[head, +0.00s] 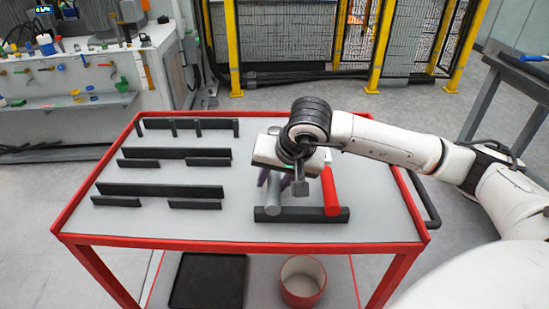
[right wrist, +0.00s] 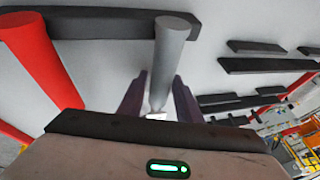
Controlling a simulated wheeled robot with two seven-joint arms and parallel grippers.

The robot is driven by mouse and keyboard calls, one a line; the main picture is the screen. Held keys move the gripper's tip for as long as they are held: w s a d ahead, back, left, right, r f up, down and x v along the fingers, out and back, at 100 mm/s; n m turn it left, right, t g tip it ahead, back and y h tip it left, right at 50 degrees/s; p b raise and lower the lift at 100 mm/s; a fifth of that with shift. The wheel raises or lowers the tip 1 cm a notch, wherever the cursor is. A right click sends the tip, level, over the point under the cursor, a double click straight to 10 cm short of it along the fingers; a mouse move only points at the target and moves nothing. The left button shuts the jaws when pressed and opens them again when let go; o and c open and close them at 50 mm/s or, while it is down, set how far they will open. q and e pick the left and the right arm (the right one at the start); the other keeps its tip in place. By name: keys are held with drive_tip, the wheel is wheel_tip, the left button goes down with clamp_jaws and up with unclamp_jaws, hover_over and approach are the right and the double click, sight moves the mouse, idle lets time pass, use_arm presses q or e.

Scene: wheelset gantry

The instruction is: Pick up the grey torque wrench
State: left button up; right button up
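The grey torque wrench (head: 273,198) lies on the cart top, its near end on a black support bar. In the right wrist view the grey wrench (right wrist: 172,50) runs down the middle between my fingers. My right gripper (head: 275,181) is above it, pointing down, with its purple-grey fingers on either side. In the right wrist view my right gripper (right wrist: 161,84) looks open, with narrow gaps beside the wrench. The wrench's far part is hidden under the gripper. My left gripper is not in view.
A red wrench (head: 329,190) lies close on the right, on the same support bar (head: 301,215). Several black bars (head: 158,190) stand on the left of the red-rimmed cart (head: 240,243). A black tray (head: 208,281) and a red-rimmed round bin (head: 302,283) are below.

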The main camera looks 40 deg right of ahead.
clamp_jaws()
drive_tip(key=shift+r, duration=0.2)
